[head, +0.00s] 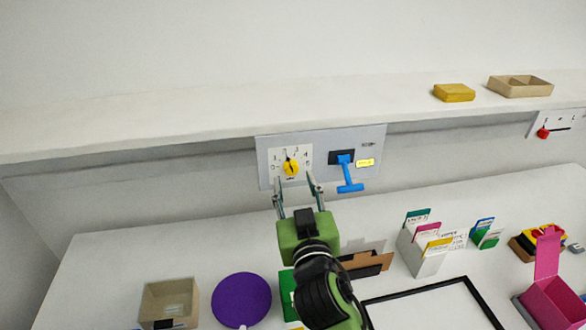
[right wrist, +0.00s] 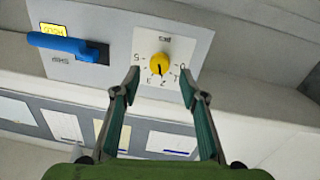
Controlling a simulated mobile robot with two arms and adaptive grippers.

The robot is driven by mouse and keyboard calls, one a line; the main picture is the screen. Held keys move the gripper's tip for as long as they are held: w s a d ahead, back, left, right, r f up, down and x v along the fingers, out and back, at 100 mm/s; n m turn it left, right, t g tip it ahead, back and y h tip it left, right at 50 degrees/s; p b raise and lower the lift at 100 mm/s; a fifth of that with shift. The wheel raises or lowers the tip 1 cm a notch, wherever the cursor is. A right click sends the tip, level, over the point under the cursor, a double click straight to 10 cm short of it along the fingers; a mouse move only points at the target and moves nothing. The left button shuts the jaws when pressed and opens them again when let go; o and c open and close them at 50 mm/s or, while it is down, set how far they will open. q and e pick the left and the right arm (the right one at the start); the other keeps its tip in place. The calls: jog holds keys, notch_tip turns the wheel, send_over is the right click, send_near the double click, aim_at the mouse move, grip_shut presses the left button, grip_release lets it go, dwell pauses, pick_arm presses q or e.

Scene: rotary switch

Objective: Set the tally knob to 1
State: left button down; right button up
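The tally knob (head: 291,167) is a round yellow knob with a dark pointer, on a white numbered dial (head: 304,154) on a grey wall panel. It also shows in the right wrist view (right wrist: 159,64), where the picture is upside down. Its pointer appears to be at about 2. My right gripper (head: 295,179) is open in front of the dial, just below the knob. In the right wrist view its fingertips (right wrist: 159,73) are spread to either side of the knob, with visible gaps. I see no contact. My left gripper is not in view.
A blue lever (head: 348,181) and a yellow label (head: 365,163) share the panel (head: 376,138). A white shelf (head: 200,120) juts out above. Below, the table holds a purple disc (head: 241,299), a beige box (head: 169,300), a card holder (head: 424,256) and a pink box (head: 556,300).

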aim_at(291, 170)
jog(key=shift+w+a+r, duration=0.15)
jog(key=shift+w, duration=0.95)
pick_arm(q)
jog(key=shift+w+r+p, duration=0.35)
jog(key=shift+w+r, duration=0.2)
pick_arm(e)
jog(key=shift+w+a, duration=0.1)
jog(key=shift+w, duration=0.6)
jog(key=shift+c, duration=0.3)
jog(key=c, duration=1)
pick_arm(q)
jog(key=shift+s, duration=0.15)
pick_arm(e)
jog(key=shift+c, duration=0.2)
jog(key=n+p, duration=0.1)
jog(key=n, duration=0.2)
jog(key=shift+n, duration=0.3)
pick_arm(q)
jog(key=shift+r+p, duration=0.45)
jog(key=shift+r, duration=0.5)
pick_arm(e)
jog(key=shift+n, duration=1.8)
